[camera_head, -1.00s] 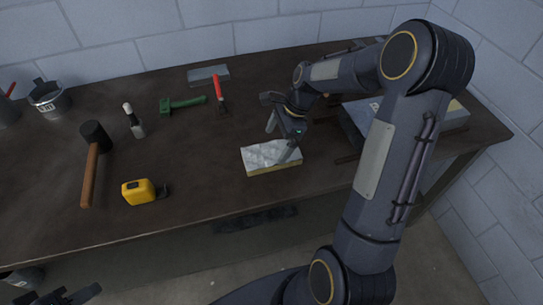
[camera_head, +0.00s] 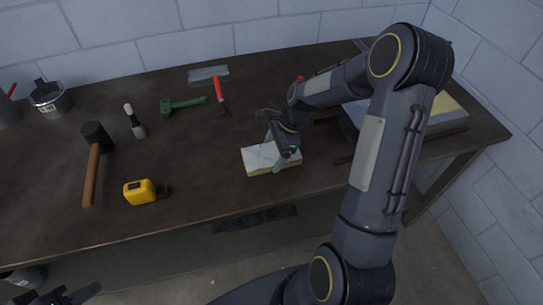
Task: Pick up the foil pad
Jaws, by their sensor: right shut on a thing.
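The foil pad (camera_head: 259,157) is a small block with a crinkled silver top and a yellowish edge. It lies near the front edge of the dark workbench, in the middle of the head view. My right gripper (camera_head: 282,155) is at the pad's right part, shut on it, with the fingers reaching down over it. The gripper and wrist hide part of the pad's right side. I cannot see any gap under the pad. My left gripper (camera_head: 70,297) shows only partly at the bottom left corner, away from the bench; its fingers are not clear.
A yellow tape measure (camera_head: 140,192), a mallet (camera_head: 93,160), a brush-like tool (camera_head: 134,121), a green tool (camera_head: 183,104) and a red-handled tool (camera_head: 219,94) lie to the left. A metal plate (camera_head: 208,73) is behind. A tin (camera_head: 47,99) stands far left. A box-like stack (camera_head: 447,112) is right.

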